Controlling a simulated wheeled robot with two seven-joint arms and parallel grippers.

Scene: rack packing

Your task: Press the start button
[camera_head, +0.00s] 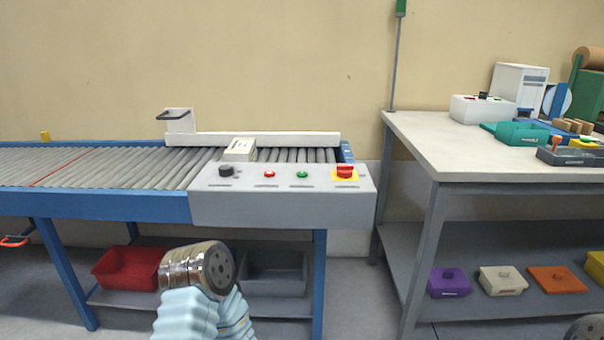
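The grey control panel (280,205) sits on the front of the roller conveyor. It carries a black knob (226,170), a small red button (269,174), a small green button (302,174) and a red mushroom button on a yellow base (345,173). No label marks which button is start; the green one looks like it. Nothing touches the buttons. A metal joint of my arm with a pale blue sleeve shows below the panel, apart from it. No gripper fingers of either arm show.
The blue-framed conveyor (110,204) runs left. Under it are a red bin (125,265) and a grey bin (275,278). A white box (239,149) sits on the rollers. At right, a table (435,150) holds equipment, with small coloured boxes on its lower shelf. Space before the panel is clear.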

